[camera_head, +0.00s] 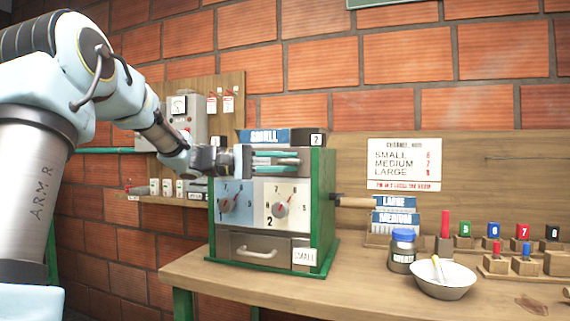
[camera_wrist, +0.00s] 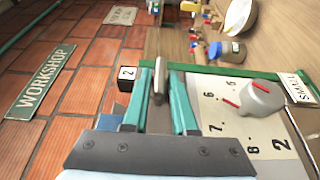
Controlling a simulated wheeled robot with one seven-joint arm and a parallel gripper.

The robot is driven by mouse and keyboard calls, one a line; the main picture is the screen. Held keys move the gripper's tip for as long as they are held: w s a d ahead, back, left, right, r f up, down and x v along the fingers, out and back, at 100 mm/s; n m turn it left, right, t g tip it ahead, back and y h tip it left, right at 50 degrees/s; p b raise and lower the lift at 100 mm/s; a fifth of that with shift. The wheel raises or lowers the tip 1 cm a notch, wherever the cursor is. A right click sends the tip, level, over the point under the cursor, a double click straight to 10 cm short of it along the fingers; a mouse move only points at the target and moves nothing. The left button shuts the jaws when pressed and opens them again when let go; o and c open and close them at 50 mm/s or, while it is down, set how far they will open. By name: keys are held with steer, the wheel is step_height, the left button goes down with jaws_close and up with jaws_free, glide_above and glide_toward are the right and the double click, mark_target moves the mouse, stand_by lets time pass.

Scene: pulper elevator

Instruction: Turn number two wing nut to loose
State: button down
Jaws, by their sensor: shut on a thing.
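Two dials, the left one (camera_head: 228,203) and the right one (camera_head: 281,208), are on the machine's front above a drawer (camera_head: 258,247). A wooden handle (camera_head: 355,202) sticks out right. A blue-lidded jar (camera_head: 402,250), a bowl (camera_head: 444,280) and numbered blocks stand on the bench (camera_head: 350,290).

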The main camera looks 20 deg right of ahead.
steer(key=c, duration=0.8)
jaws_free()
steer(key=shift+o, duration=0.2)
steer(key=b+v, duration=0.1)
steer(key=v, duration=0.9)
steer(key=shift+a, duration=0.35)
steer(key=shift+w, duration=0.15)
